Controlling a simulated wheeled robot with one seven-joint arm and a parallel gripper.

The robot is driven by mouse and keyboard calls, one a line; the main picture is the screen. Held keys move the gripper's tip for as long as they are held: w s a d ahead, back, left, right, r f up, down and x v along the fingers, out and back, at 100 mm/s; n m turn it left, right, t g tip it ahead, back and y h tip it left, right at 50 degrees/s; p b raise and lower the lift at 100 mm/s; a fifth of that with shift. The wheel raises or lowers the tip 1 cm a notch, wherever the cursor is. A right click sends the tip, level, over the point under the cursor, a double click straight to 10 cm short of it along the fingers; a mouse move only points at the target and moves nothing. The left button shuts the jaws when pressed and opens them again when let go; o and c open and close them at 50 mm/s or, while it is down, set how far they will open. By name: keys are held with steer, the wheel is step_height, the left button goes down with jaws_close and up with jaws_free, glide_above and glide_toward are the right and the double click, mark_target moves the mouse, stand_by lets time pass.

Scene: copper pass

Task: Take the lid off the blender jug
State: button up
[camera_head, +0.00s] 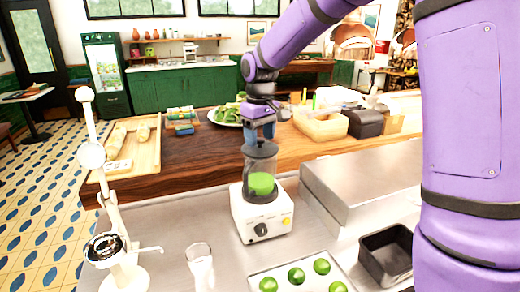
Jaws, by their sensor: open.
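The blender (262,222) stands on the steel counter, with a white base, a dark knob and a yellow button. Its clear jug (261,175) is upright on the base and holds bright green contents. The dark lid (260,149) is on top of the jug. My gripper (261,136) points down directly above the lid, with its open fingers at the lid's top. I cannot tell whether the fingers touch the lid, as its upper part is partly hidden by them.
A white lever press (118,240) stands left, and a clear glass (200,268) in front. A tray with several limes (296,275) and a dark bin (388,255) are front right. A raised steel box (365,180) lies right of the blender. A wooden counter (205,160) runs behind.

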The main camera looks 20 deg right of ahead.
steer(key=shift+f, duration=0.7)
steer(key=c, duration=1)
steer(key=shift+r, duration=0.1)
